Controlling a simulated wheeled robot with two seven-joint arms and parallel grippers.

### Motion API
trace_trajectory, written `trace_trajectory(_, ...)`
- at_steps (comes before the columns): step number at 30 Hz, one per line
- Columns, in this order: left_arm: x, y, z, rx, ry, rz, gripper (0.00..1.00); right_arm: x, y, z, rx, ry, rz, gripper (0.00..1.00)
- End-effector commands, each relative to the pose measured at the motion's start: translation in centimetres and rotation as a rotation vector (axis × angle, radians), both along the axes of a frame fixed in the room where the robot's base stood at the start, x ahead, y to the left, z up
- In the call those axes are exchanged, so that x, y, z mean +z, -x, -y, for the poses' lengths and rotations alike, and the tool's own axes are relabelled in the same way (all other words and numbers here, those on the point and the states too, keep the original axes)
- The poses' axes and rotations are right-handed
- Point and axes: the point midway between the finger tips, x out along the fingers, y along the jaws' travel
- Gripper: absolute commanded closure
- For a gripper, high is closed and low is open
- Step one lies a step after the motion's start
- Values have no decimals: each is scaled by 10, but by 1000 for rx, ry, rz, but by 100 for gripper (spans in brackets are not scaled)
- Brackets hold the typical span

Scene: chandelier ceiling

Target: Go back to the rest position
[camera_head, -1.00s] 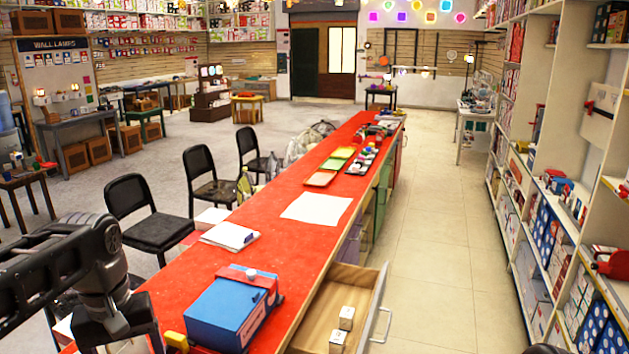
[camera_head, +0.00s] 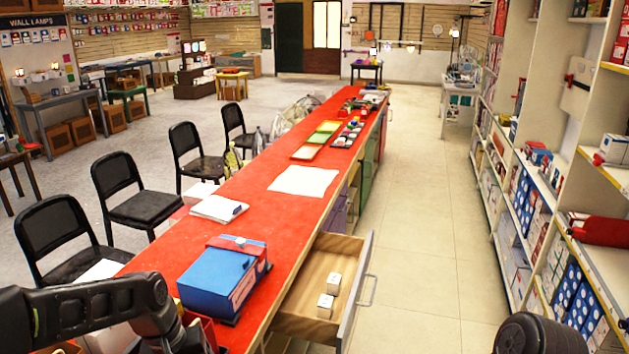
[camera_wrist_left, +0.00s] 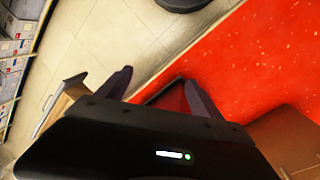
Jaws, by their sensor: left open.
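My left arm comes in at the lower left of the head view, over the near end of the red counter (camera_head: 262,208). Its gripper shows in the left wrist view (camera_wrist_left: 157,92) with its two dark fingers spread apart and nothing held between them. A dark-rimmed red bin shows behind the right-hand finger there, and red counter top beyond it. In the head view the gripper's fingers are not clear. A dark rounded part of my right arm shows at the bottom right; the right gripper is out of view.
A wooden drawer (camera_head: 318,262) stands open with two small white boxes (camera_head: 334,283). A blue box (camera_head: 215,283) sits on the counter beside my left arm. Black chairs (camera_head: 62,240) line the left side and shelves (camera_head: 560,210) the right. The tiled aisle (camera_head: 430,230) is clear.

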Motion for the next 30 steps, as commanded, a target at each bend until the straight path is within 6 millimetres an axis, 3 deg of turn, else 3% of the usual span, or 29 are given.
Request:
trace_trajectory(1, -28, 4, 16, -25, 27, -10, 24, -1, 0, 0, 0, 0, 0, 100)
trace_trajectory(5, -109, 22, 65, -82, 110, -1, 24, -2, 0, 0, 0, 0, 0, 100)
trace_trajectory(9, -198, 74, 119, -115, 184, 12, 24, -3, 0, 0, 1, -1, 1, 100)
trace_trajectory(13, -252, 134, 149, -125, 204, 25, 24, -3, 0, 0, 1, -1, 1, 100)
trace_trajectory(15, -268, 160, 156, -129, 197, 32, 24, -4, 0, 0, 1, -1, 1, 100)
trace_trajectory(19, -282, 188, 160, -132, 182, 43, 24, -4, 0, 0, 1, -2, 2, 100)
trace_trajectory(30, -284, 192, 160, -131, 177, 53, 24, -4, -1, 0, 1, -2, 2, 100)
